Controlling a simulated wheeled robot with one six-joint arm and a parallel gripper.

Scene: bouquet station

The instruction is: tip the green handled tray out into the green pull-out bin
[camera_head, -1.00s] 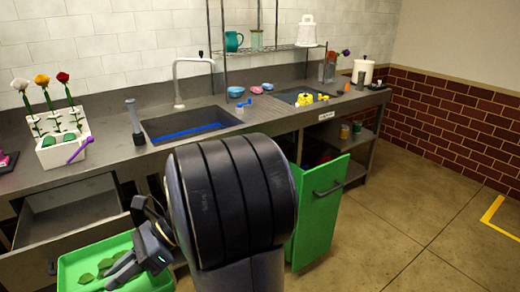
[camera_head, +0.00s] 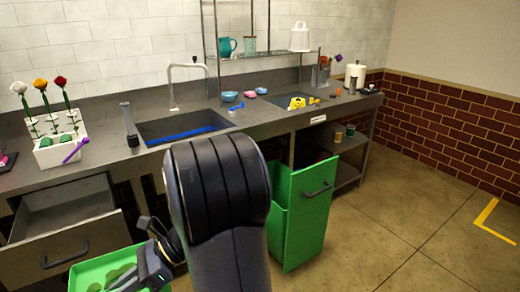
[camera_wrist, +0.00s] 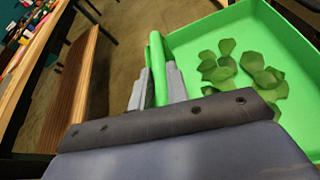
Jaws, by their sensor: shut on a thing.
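The green handled tray (camera_head: 88,272) is at the lower left of the head view, with several green leaves lying in it. It also shows in the wrist view (camera_wrist: 284,45), with the leaves (camera_wrist: 236,70) on its floor. My gripper (camera_wrist: 156,85) is shut on the tray's handle (camera_wrist: 158,62); in the head view my gripper (camera_head: 150,270) is at the tray's right side. The tray looks about level. The green pull-out bin (camera_head: 307,215) stands pulled out below the counter, right of my arm. Its opening shows only in part, and its inside is mostly hidden.
An open drawer (camera_head: 70,222) juts out at the left, close behind the tray. The counter (camera_head: 100,105) carries a flower holder (camera_head: 60,148) and a sink (camera_head: 182,126). Open shelves (camera_head: 345,172) stand right of the bin. The floor (camera_head: 385,225) at the right is clear.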

